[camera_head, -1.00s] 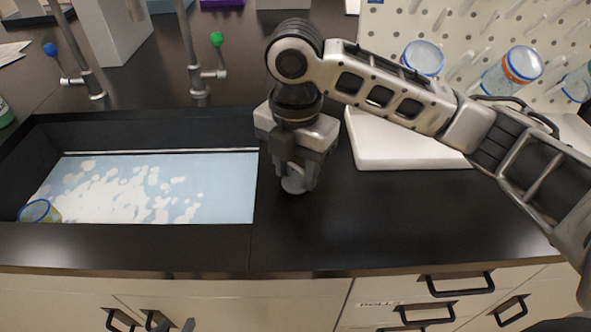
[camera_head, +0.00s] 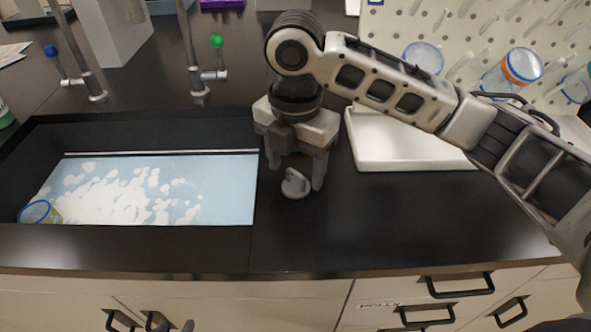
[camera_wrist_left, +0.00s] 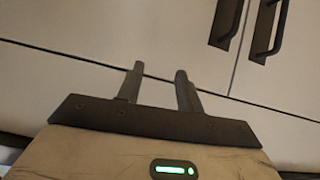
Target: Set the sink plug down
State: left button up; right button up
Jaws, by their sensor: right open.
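The grey sink plug (camera_head: 295,184) rests on the black counter (camera_head: 400,225), just right of the sink, with its knob showing. My right gripper (camera_head: 296,178) is open above and around the plug, its fingers apart from it on both sides.
The sink (camera_head: 252,207) on the left holds blue water with white foam and a blue-rimmed beaker (camera_head: 40,212). A white tray (camera_head: 410,163) lies right of my right gripper. Two taps (camera_head: 200,85) stand behind the sink. A pegboard (camera_head: 480,20) with glassware is at the back right.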

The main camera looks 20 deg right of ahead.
aim_at(296, 172)
pick_arm(q)
jog(key=shift+s+a+r+p, duration=0.1)
jog(key=shift+a+r+p, duration=0.1)
jog(key=shift+p, duration=0.6)
pick_arm(e)
notch_tip(296, 172, up, 10)
